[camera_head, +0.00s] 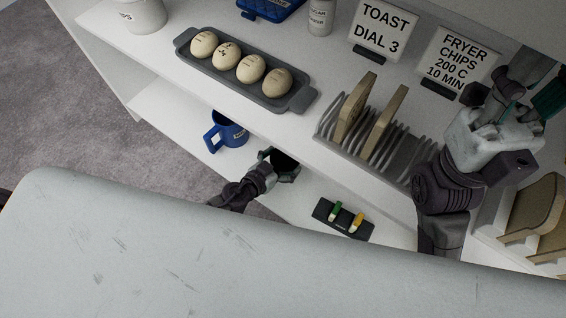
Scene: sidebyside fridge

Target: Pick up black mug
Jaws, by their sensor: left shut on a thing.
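The black mug (284,160) shows as a dark shape on the lower shelf, partly covered by my left gripper and the upper shelf's edge. My left gripper (281,168) reaches in from below and is shut on the black mug. I cannot tell whether the mug touches the shelf. My right arm stands at the right, and its gripper (508,88) is beside the sign holders near the top right. Its fingers are unclear, so I cannot tell whether it is open.
A blue mug (228,132) stands left of my left gripper. A black holder with green and yellow items (343,219) lies right of it. Above are an egg tray (213,77), a rack (375,148) with boards, and two signs. A pale surface (120,255) fills the front.

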